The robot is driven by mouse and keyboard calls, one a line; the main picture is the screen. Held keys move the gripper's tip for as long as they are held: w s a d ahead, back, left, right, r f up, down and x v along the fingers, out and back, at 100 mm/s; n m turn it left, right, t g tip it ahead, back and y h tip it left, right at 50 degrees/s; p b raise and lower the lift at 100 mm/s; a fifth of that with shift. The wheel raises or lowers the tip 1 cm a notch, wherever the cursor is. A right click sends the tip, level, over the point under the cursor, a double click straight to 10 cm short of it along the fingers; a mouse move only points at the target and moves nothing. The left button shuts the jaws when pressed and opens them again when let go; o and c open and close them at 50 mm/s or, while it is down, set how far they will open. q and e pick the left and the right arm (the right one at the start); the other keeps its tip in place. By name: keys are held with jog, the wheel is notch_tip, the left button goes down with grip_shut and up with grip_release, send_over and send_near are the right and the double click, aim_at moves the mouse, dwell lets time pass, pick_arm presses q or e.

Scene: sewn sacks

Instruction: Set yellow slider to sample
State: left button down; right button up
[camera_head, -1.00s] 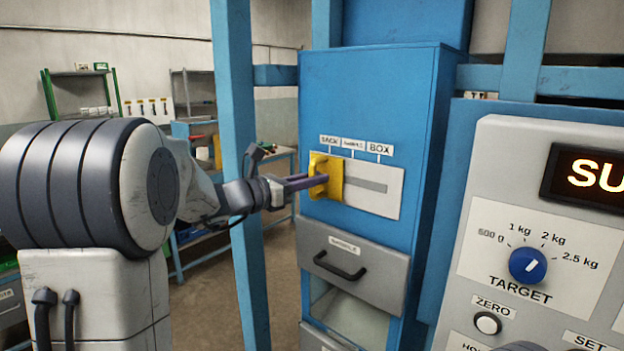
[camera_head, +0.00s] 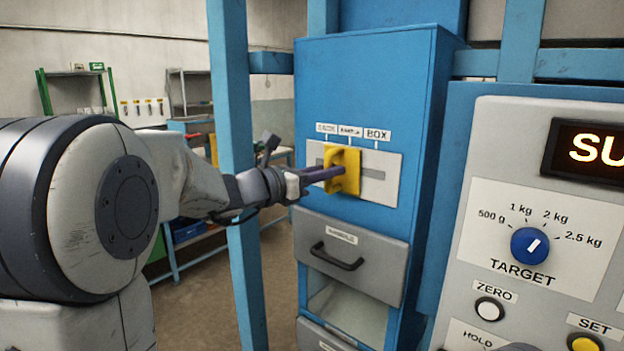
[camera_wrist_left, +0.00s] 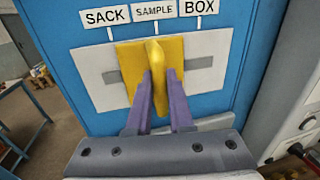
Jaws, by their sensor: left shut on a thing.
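The yellow slider (camera_head: 343,170) sits on a white plate (camera_head: 383,189) on the front of the blue cabinet. Labels SACK, SAMPLE and BOX stand above the plate. In the left wrist view the slider (camera_wrist_left: 172,57) has its raised handle under the SAMPLE label (camera_wrist_left: 155,11), roughly in line with its mark. My left gripper (camera_head: 340,172) reaches in from the left and is shut on the slider's handle; its two purple fingers (camera_wrist_left: 160,90) stand on either side of it. My right gripper is not in view.
Below the plate is a grey drawer (camera_head: 376,264) with a black handle and a clear window under it. A blue post (camera_head: 238,200) stands close beside my left arm. At the right is a control panel with a blue TARGET dial (camera_head: 530,246).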

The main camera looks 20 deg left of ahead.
pick_arm(q)
jog(key=shift+s+d, duration=0.25)
jog(key=shift+d, duration=0.3)
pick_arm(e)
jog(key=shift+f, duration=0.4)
pick_arm(q)
jog(key=c, duration=0.8)
grip_release()
jog(key=shift+a, duration=0.1)
